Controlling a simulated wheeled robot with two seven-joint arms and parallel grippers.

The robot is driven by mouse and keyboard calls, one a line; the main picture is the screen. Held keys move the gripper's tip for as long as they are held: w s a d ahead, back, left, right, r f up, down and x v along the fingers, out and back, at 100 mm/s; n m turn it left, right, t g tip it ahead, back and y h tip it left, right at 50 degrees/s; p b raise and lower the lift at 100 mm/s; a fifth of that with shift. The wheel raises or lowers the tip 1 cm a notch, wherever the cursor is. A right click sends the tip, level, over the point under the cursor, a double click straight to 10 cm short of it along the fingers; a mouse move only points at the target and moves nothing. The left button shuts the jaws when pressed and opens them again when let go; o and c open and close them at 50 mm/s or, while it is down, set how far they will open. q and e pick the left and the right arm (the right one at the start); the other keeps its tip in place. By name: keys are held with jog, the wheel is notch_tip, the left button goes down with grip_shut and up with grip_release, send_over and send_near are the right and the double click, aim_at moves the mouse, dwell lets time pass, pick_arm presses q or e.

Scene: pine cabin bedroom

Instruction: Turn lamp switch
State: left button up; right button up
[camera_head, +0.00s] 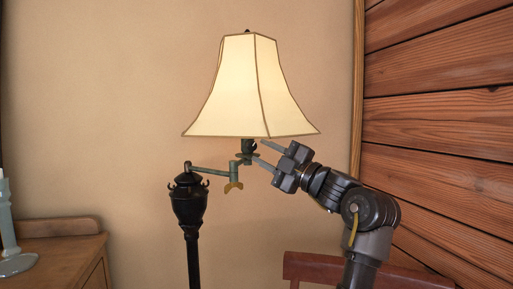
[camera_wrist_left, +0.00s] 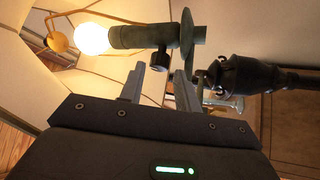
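The floor lamp has a cream, lit shade (camera_head: 245,88) and a dark socket (camera_head: 248,146) below it, carried on a greenish swing arm (camera_head: 212,171). In the left wrist view the socket (camera_wrist_left: 135,37) lies sideways with the glowing bulb (camera_wrist_left: 91,39) at its left end. A small dark switch knob (camera_wrist_left: 158,57) sticks out from the socket. My left gripper (camera_head: 266,155) is open at the right of the socket, under the shade. Its fingertips (camera_wrist_left: 160,72) appear on either side of the knob with gaps; I cannot tell the depth. My right gripper is not in view.
The black lamp post (camera_head: 189,205) stands left of the gripper. A wooden cabinet (camera_head: 60,250) with a pale candlestick (camera_head: 10,240) is at the lower left. A reddish chair back (camera_head: 310,268) is at the bottom right, before a plank wall (camera_head: 440,120).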

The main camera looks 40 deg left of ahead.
aim_at(255, 147)
pick_arm(q)
jog(key=shift+x, duration=1.7)
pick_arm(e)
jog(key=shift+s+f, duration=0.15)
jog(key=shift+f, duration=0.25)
pick_arm(q)
jog(key=c, duration=0.7)
